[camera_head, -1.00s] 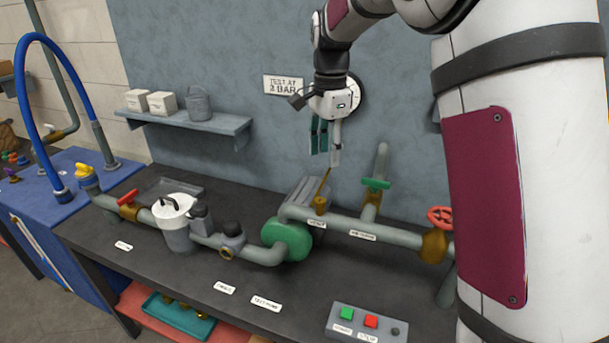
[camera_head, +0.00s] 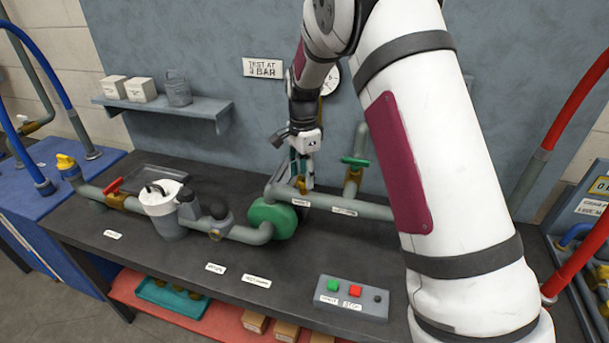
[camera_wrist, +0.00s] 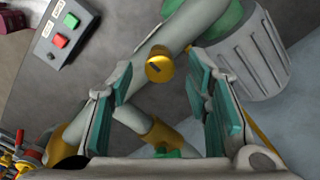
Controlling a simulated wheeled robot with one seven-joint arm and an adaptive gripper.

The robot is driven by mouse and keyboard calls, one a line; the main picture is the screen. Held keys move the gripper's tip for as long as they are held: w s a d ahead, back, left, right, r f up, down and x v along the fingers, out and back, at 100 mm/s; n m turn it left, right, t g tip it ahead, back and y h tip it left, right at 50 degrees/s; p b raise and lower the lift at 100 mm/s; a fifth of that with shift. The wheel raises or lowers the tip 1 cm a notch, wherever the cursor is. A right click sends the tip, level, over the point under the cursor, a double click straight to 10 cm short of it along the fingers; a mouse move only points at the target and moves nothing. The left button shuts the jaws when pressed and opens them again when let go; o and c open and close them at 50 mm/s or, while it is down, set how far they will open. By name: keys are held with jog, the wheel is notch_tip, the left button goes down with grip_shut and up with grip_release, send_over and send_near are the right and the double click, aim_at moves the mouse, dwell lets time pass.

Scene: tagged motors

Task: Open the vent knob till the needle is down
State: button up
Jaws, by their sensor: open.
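The vent knob, a small brass knob (camera_wrist: 160,67) with a dark slot on top, sits on the grey pipe (camera_wrist: 185,28) in the wrist view. In the head view the knob (camera_head: 303,188) shows just below my fingers, partly hidden, by a small label. My gripper (camera_head: 301,172) points down at the pipe there. In the wrist view my gripper (camera_wrist: 158,88) is open, its teal-padded fingers apart on either side of the knob, with nothing held. The gauge (camera_head: 332,79) on the wall is mostly hidden behind my arm; its needle cannot be read.
A green-handled valve (camera_head: 355,162) stands on a pipe just right of my gripper. A green pump (camera_head: 272,221) is at lower left. A control box (camera_head: 351,297) with green and red buttons sits at the bench front. The bench (camera_head: 150,250) has clear room at front left.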

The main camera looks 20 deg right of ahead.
jog(key=shift+f, duration=0.55)
grip_shut()
